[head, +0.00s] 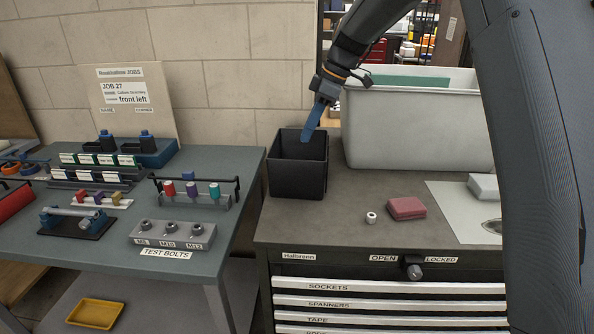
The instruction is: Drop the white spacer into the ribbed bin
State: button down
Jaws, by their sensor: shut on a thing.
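My gripper (314,122) points down at the end of my dark arm, with its blue lower end over the mouth of a black bin (297,180). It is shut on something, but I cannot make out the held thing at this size. The bin is an open, square-mouthed box that narrows downward and stands at the back left of the cabinet top. Ribs on its walls are too faint to tell. A small white piece with a dark hole (371,217), which looks like the white spacer, lies on the cabinet top, right of and in front of the bin, apart from my gripper.
A red block (406,208) lies right of the white piece. A large pale bin (415,128) stands right of the black bin. A grey mat (462,207) is partly hidden by my arm. A bench (222,165) with bolts and racks stands left across a gap.

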jog(key=c, duration=1.6)
grip_release()
jog(key=shift+b+v, duration=1)
jog(key=shift+v, duration=2.9)
